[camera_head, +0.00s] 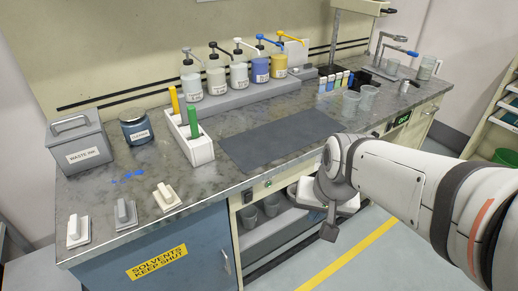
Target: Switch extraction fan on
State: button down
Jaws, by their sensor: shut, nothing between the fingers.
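No part in view is readably labelled as the extraction fan. On the bench's front edge is a small panel with a green round button (268,183) and a dark fitting (248,196) to its left. Farther right on the same edge is a dark display (403,120) with green characters too small to read surely. My gripper (329,232) is shut and empty. It hangs in front of the bench, below the worktop edge and right of the green button, apart from it. My white arm comes in from the right and hides part of the bench front.
A dark mat (278,141) lies on the worktop. Several pump bottles (238,76) stand at the back. Cups (272,205) sit on a shelf below. The floor in front is free.

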aim_at(249, 198)
jog(key=w+a+f+m+y+b, duration=0.1)
jog(key=w+a+f+m, duration=0.3)
jog(key=w+f, duration=0.2)
jog(key=w+a+f+m+t+b, duration=0.1)
jog(key=w+a+f+m, duration=0.4)
jog(key=w, duration=0.5)
jog(key=shift+a+f+m+y, duration=0.15)
jog(key=shift+f+m+y, duration=0.2)
jog(key=shift+f, duration=0.45)
jog(key=w+a+f+b, duration=0.1)
jog(key=w+a+f, duration=0.3)
jog(key=w+f, duration=0.3)
jog(key=shift+a+f+b, duration=0.3)
jog(key=shift+a+f, duration=0.05)
jog(key=shift+f, duration=0.3)
